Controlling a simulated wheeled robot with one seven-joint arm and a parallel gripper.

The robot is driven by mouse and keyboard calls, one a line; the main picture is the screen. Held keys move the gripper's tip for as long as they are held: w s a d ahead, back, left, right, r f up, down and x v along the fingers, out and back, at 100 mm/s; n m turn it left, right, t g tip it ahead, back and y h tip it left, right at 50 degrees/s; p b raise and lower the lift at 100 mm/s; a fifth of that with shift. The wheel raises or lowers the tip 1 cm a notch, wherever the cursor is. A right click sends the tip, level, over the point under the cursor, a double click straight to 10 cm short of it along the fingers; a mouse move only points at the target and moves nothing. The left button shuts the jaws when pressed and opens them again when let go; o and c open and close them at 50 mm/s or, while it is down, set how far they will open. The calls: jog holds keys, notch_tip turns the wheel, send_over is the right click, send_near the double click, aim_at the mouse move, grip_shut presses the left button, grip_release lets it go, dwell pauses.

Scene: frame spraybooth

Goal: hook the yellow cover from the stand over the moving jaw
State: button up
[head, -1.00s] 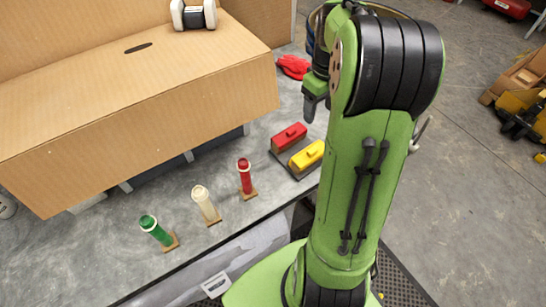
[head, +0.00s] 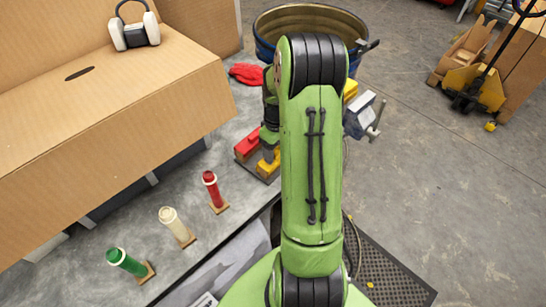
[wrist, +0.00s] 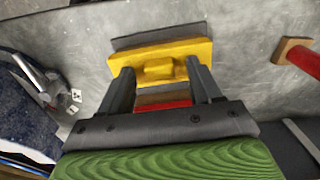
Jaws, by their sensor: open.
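The yellow cover (head: 269,166) sits on the dark stand (head: 247,172) beside the red cover (head: 247,145); my gripper and arm partly hide it in the head view. In the wrist view the yellow cover (wrist: 192,49) lies just ahead of my fingertips, with its raised knob between them. My gripper (wrist: 160,68) is open, one finger on each side of the knob; I cannot tell if they touch the cover. The red cover (wrist: 165,104) shows between the fingers, nearer the palm. A grey-white device with a handle (head: 361,116), perhaps the vise, is partly behind my arm; its moving jaw is not clear.
A cardboard booth (head: 120,130) fills the left. A red cloth (head: 246,74) and a blue drum (head: 262,48) lie behind.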

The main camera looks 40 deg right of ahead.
jog(key=c, duration=1.2)
